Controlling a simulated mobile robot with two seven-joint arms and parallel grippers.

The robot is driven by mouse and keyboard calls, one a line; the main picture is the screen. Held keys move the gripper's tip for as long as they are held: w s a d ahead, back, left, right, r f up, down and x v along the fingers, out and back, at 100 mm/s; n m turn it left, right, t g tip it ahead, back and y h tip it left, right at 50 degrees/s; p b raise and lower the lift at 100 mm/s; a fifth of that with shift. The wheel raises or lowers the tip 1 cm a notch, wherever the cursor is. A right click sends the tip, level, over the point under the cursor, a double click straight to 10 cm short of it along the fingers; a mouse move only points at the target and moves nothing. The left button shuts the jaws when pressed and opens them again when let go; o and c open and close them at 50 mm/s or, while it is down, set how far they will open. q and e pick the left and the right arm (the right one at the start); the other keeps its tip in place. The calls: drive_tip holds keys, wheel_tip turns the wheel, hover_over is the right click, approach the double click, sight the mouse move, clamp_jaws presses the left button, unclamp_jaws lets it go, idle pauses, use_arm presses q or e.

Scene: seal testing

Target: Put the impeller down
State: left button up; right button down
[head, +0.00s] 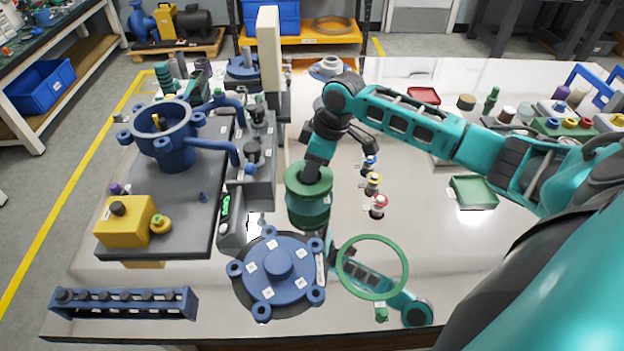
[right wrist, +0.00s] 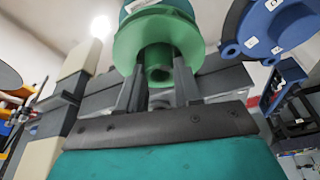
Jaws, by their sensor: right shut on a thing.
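My right gripper (right wrist: 158,88) is shut on the green impeller (right wrist: 160,40), with one finger on each side of its narrow hub in the right wrist view. In the head view the impeller (head: 308,200) hangs below my right gripper (head: 318,165), near the middle of the table (head: 440,250). The gripper's fingertips are mostly hidden there. I cannot tell whether the impeller's underside touches the table. My left gripper does not show.
A blue round cover (head: 278,262) lies just in front of the impeller, with a green ring (head: 372,240) to its right. The pump rig with a blue housing (head: 172,155) stands left. Small coloured-top fittings (head: 373,183) stand right of the impeller. A green tray (head: 474,193) is farther right.

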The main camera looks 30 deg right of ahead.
drive_tip(key=shift+f+b, duration=0.3)
drive_tip(key=shift+f, duration=1.8)
drive_tip(key=shift+f, duration=0.2)
drive_tip(key=c, duration=0.8)
unclamp_jaws()
drive_tip(key=p+v, duration=0.1)
drive_tip(key=v, duration=1.1)
drive_tip(key=shift+r+p, duration=0.15)
drive_tip(key=shift+p, duration=0.2)
